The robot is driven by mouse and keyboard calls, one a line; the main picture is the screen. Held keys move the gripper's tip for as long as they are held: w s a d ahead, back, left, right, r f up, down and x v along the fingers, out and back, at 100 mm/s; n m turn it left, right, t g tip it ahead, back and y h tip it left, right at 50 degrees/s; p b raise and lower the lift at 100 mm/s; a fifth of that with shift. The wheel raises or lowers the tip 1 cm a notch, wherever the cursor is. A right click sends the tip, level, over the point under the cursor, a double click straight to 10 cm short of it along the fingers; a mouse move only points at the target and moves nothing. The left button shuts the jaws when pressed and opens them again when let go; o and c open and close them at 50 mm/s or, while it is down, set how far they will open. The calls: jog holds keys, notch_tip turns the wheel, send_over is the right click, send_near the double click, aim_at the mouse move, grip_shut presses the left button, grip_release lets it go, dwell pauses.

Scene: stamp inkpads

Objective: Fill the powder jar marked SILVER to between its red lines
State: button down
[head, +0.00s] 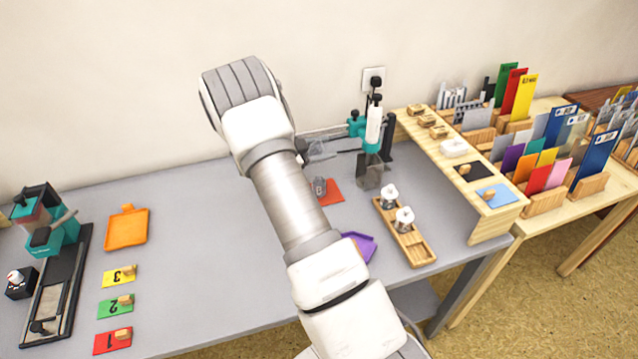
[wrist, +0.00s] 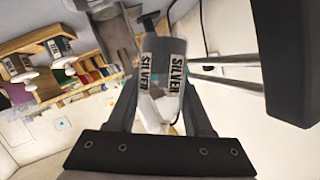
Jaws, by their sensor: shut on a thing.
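In the wrist view, a jar marked SILVER (wrist: 162,75) stands between the fingers of my gripper (wrist: 161,108). The word is printed on two white strips, with a grey band across the upper part. My gripper is shut on this jar. A dark spout-like piece (wrist: 148,22) shows right at the jar's top; I cannot tell whether it touches. No red lines can be made out. In the head view, my arm hides much of the gripper area. A small clear vessel (head: 320,186) shows by the arm, over an orange-red tray (head: 332,195).
A teal stand (head: 357,128) with a grey scoop-shaped part (head: 370,172) stands at the back. A wooden tray (head: 418,252) holds two white-topped jars (head: 390,195). A purple tray (head: 364,245) lies beside my arm. A wooden shelf (head: 480,170) bounds the right. The grey table (head: 210,260) has free room left.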

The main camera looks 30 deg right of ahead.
jog(key=shift+s+a+r+n+g+y+p, duration=0.15)
jog(key=shift+s+n+g+y+p, duration=0.15)
jog(key=shift+p, duration=0.7)
jog(key=shift+s+d+r+n+g+y+p, duration=0.15)
jog(key=shift+n+p, duration=0.25)
jog(key=shift+p, duration=0.6)
jog(key=n+p, duration=0.1)
jog(key=g+p, duration=0.1)
jog(key=p, duration=0.1)
jog(key=shift+s+a+r+n+y, duration=0.1)
jog(key=shift+s+a+n+y, duration=0.15)
jog(key=shift+s+n, duration=0.15)
